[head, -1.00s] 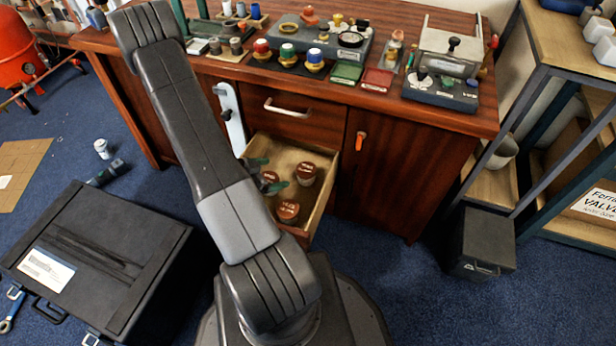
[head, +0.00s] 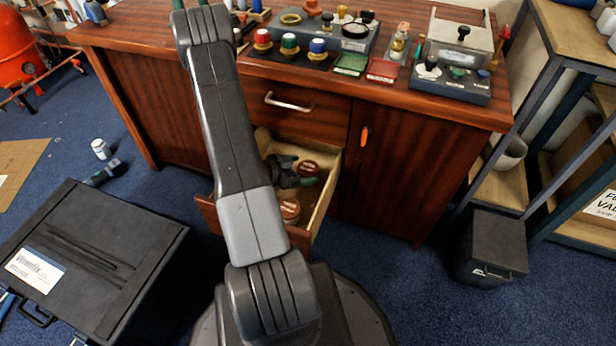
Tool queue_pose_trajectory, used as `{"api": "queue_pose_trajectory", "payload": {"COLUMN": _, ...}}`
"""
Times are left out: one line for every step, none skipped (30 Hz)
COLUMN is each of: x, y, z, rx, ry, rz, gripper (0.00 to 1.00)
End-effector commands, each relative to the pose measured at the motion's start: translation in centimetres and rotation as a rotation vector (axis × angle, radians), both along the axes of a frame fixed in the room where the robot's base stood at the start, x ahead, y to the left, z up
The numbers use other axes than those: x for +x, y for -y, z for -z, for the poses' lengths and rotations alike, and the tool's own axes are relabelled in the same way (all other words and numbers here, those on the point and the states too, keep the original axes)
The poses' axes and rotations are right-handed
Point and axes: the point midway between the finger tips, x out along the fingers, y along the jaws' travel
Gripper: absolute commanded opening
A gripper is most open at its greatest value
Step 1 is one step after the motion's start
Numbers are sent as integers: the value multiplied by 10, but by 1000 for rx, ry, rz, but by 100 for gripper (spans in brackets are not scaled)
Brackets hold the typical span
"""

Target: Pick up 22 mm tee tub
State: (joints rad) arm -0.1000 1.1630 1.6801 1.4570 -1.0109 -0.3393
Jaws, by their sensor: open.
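The open drawer (head: 325,203) of the wooden cabinet holds brown-lidded tubs. One tub (head: 308,168) is toward the back right of the drawer, and another tub (head: 290,211) is nearer its front. Their lid labels are too small to read, so I cannot tell which is the 22 mm tee tub. My gripper (head: 297,172) is open, low over the drawer beside the back tub, with a green-tipped finger in front of that tub. I cannot tell whether it touches the tub. My arm hides the drawer's left part.
The cabinet top (head: 400,78) carries valves, coloured trays and a grey device (head: 455,60). A closed drawer with a handle (head: 289,103) is above the open one. A black case (head: 90,265) lies at left, a black bin (head: 490,248) at right.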

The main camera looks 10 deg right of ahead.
Motion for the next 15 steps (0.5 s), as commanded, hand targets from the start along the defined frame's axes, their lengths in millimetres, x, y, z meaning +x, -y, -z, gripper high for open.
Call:
{"api": "queue_pose_trajectory", "payload": {"x": 2, "y": 4, "z": 4, "rx": 0, "ry": 0, "rz": 1, "gripper": 89}}
{"api": "queue_pose_trajectory", "payload": {"x": 2, "y": 6, "z": 4, "rx": 0, "ry": 1, "rz": 0, "gripper": 89}}
{"api": "queue_pose_trajectory", "payload": {"x": 3, "y": 7, "z": 5, "rx": 0, "ry": 0, "rz": 0, "gripper": 89}}
{"api": "queue_pose_trajectory", "payload": {"x": 3, "y": 8, "z": 5, "rx": 0, "ry": 0, "rz": -1, "gripper": 89}}
{"api": "queue_pose_trajectory", "payload": {"x": 3, "y": 8, "z": 4, "rx": 0, "ry": 0, "rz": -1, "gripper": 89}}
{"api": "queue_pose_trajectory", "payload": {"x": 3, "y": 8, "z": 4, "rx": 0, "ry": 0, "rz": -1, "gripper": 89}}
{"api": "queue_pose_trajectory", "payload": {"x": 4, "y": 8, "z": 4, "rx": 0, "ry": 0, "rz": -1, "gripper": 89}}
{"api": "queue_pose_trajectory", "payload": {"x": 3, "y": 8, "z": 4, "rx": 0, "ry": 0, "rz": -1, "gripper": 89}}
{"api": "queue_pose_trajectory", "payload": {"x": 3, "y": 8, "z": 4, "rx": 0, "ry": 0, "rz": -1, "gripper": 89}}
{"api": "queue_pose_trajectory", "payload": {"x": 3, "y": 7, "z": 4, "rx": 0, "ry": 0, "rz": -1, "gripper": 87}}
{"api": "queue_pose_trajectory", "payload": {"x": 3, "y": 7, "z": 4, "rx": 0, "ry": 0, "rz": -1, "gripper": 81}}
{"api": "queue_pose_trajectory", "payload": {"x": 3, "y": 7, "z": 4, "rx": 0, "ry": 0, "rz": -1, "gripper": 73}}
{"api": "queue_pose_trajectory", "payload": {"x": 3, "y": 7, "z": 4, "rx": 0, "ry": 0, "rz": -1, "gripper": 67}}
{"api": "queue_pose_trajectory", "payload": {"x": 3, "y": 7, "z": 4, "rx": 0, "ry": 0, "rz": -1, "gripper": 61}}
{"api": "queue_pose_trajectory", "payload": {"x": 3, "y": 7, "z": 4, "rx": 0, "ry": 0, "rz": -1, "gripper": 53}}
